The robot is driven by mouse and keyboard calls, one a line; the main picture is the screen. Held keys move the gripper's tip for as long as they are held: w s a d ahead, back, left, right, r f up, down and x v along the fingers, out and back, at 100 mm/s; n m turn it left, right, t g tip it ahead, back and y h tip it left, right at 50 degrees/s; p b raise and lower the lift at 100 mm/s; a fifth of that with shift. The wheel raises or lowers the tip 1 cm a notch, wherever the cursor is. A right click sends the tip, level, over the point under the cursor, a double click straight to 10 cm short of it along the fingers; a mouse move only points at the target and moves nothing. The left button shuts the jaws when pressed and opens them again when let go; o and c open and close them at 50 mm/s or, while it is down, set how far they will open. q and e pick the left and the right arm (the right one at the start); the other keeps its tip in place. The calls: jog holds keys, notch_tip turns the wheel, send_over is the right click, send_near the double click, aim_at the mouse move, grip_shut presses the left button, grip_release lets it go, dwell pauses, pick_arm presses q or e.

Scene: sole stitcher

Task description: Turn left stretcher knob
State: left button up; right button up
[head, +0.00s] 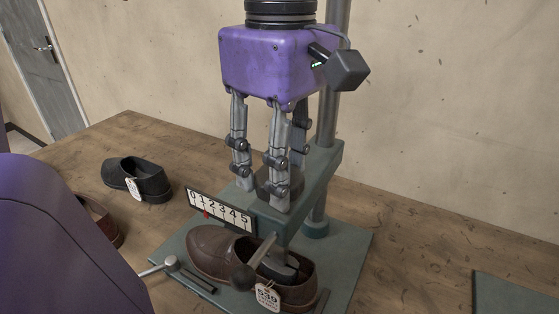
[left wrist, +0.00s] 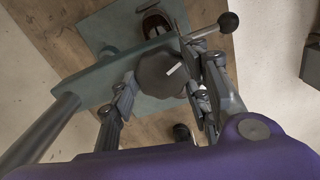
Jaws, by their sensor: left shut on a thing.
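My left gripper (head: 264,188) points straight down over the green stitcher stand, with its fingers closed around a dark round knob (head: 262,179) on top of the stand's arm. In the left wrist view the knob (left wrist: 158,76) sits between the fingers (left wrist: 165,82) and shows a white mark on its top face. The fingers hide part of its sides. A white scale (head: 221,210) numbered 0 to 5 is on the arm's front, with a red pointer near 1. My right gripper is not in view.
A brown shoe (head: 208,246) with a 539 tag sits on the stand's base under the arm. A ball-ended lever (head: 243,277) is in front. A black shoe (head: 140,182) and a reddish shoe (head: 103,222) lie left on the wooden table. A post (head: 327,120) rises behind my gripper.

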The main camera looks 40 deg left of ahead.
pick_arm(q)
jog(key=n, duration=0.4)
jog(key=shift+n, duration=0.3)
jog(key=n, duration=0.4)
jog(key=shift+a, duration=0.1)
jog(key=shift+n, duration=0.3)
jog(key=o, duration=1.1)
jog(key=shift+w, duration=0.1)
notch_tip(320, 180, up, 12)
dwell(0.4)
